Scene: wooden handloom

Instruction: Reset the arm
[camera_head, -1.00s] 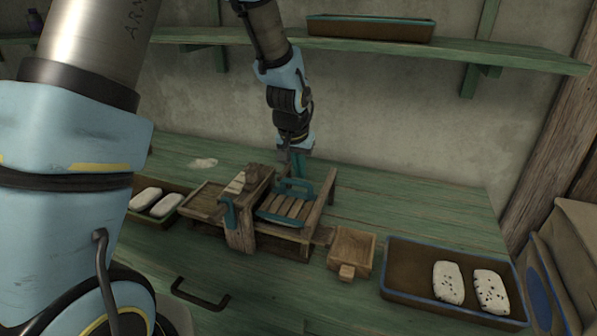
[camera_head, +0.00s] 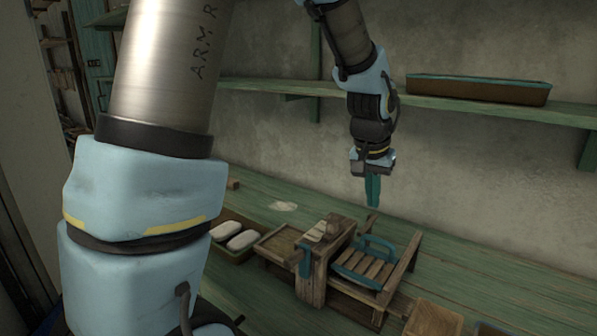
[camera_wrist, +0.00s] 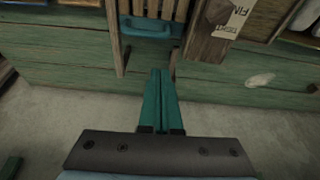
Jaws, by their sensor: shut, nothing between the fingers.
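My gripper (camera_head: 372,190) hangs from my arm above the back of the green table, its teal fingers pointing down and pressed together with nothing between them. It also shows in the wrist view (camera_wrist: 160,100), fingers together. The wooden handloom (camera_head: 345,265) stands on the table below and in front of it, with a teal handle and wooden slats. The gripper is apart from the loom. In the wrist view the loom's teal handle (camera_wrist: 148,27) shows at the top edge.
A tray with white blocks (camera_head: 235,240) sits left of the loom. A small wooden box (camera_head: 433,318) is at its right. A wall shelf (camera_head: 300,88) carries a long shallow tray (camera_head: 480,90). A pale patch (camera_head: 283,206) marks the table behind the loom.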

